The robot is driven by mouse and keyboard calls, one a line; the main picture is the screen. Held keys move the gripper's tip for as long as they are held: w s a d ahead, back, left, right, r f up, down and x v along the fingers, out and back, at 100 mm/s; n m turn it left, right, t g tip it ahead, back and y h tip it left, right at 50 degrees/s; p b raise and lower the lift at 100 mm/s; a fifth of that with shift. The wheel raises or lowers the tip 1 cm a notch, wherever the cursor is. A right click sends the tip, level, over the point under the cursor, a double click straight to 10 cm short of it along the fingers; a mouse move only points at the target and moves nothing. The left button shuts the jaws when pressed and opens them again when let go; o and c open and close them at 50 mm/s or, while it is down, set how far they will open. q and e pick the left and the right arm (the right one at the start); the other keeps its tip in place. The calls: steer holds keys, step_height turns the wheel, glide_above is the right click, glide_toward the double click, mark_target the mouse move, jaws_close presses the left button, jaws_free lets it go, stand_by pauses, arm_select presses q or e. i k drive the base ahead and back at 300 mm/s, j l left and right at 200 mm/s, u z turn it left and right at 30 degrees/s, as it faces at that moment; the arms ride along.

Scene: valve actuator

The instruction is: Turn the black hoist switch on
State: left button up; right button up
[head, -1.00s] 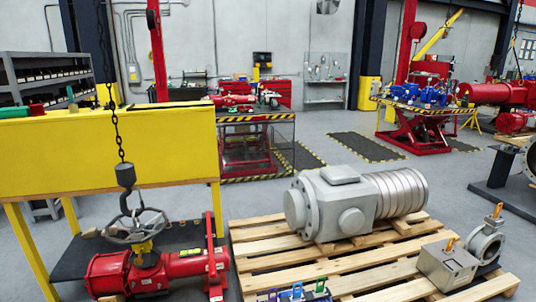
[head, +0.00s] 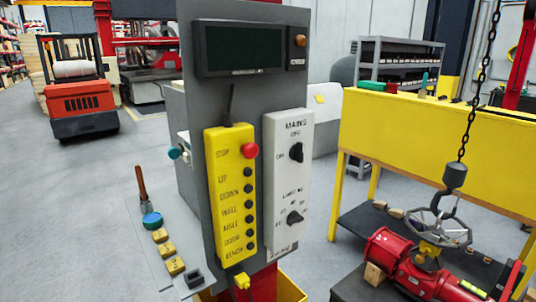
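A grey control post (head: 188,98) stands in the middle of the head view. A white switch box (head: 289,125) on its right side carries two black rotary knobs. The upper black knob (head: 296,153) is under "MAINS", with "OFF" above it and "ON" to its left. The lower black knob (head: 294,217) has small lettering that I cannot read surely. A yellow pendant (head: 229,148) beside the box has a red button (head: 250,151) and a column of black buttons. I cannot tell from the labels which black switch is the hoist one. Neither gripper is in view.
A chain hook (head: 454,176) hangs over a red valve actuator (head: 405,262) at right.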

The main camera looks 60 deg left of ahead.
mark_target(296, 152)
steer(key=u, duration=1.75)
